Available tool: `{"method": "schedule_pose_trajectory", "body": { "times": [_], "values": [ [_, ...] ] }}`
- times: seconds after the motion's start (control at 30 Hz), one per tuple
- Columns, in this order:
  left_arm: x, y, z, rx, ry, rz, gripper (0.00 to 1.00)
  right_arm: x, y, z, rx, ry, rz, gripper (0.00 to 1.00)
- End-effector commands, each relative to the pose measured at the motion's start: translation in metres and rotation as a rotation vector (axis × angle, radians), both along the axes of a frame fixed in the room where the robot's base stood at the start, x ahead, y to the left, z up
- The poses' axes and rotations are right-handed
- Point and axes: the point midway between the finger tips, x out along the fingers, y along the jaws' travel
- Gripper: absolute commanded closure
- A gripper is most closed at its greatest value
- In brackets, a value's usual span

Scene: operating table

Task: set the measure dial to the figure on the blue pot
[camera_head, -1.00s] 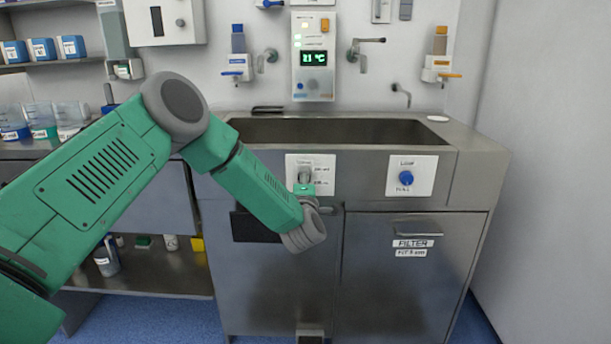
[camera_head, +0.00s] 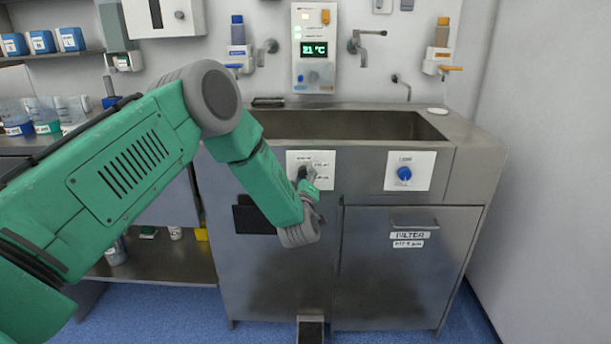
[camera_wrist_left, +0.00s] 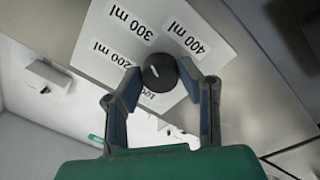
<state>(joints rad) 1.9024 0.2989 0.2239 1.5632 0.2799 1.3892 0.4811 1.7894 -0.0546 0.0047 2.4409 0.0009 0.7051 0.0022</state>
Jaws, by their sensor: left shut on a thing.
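The measure dial (camera_wrist_left: 160,72) is a round dark knob with a short white mark on a white plate. The plate also has 300 ml and 400 ml labels. In the head view the plate (camera_head: 322,158) is on the sink front. My left gripper (camera_wrist_left: 160,82) is shut on the dial, one finger on each side; it also shows in the head view (camera_head: 306,180).
A second plate with a blue knob (camera_head: 404,173) is right of the dial. The sink (camera_head: 340,125) is above, with a display panel (camera_head: 314,50) on the wall. Beakers with coloured bases (camera_head: 45,115) stand at left. A foot pedal (camera_head: 310,330) is below.

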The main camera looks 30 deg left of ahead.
Motion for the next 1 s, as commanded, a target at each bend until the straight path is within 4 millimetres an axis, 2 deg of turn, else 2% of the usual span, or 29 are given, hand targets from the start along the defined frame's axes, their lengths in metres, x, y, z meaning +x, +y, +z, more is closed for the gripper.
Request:
{"method": "schedule_pose_trajectory", "body": {
  "times": [0.5, 0.53, 0.57, 0.6, 1.0],
  "values": [
    [0.0007, 0.0032, 0.0022, 0.020, 0.006, 0.005, 0.97, -0.0001, 0.0000, 0.0012, 0.000, 0.000, 0.000, 0.60],
    [0.0007, 0.0032, 0.0023, 0.019, 0.006, 0.005, 0.65, -0.0001, 0.0000, 0.0012, 0.000, 0.000, 0.000, 0.60],
    [0.0007, 0.0031, 0.0024, 0.019, 0.006, 0.005, 0.54, -0.0001, 0.0000, 0.0012, 0.000, 0.000, 0.000, 0.60],
    [0.0007, 0.0029, 0.0024, 0.019, 0.006, 0.005, 0.48, -0.0001, 0.0000, 0.0012, 0.000, 0.000, 0.000, 0.60],
    [-0.0060, -0.0035, 0.0014, 0.018, 0.008, 0.001, 0.48, -0.0022, -0.0002, 0.0019, 0.000, -0.003, 0.000, 0.60]
  ]
}}
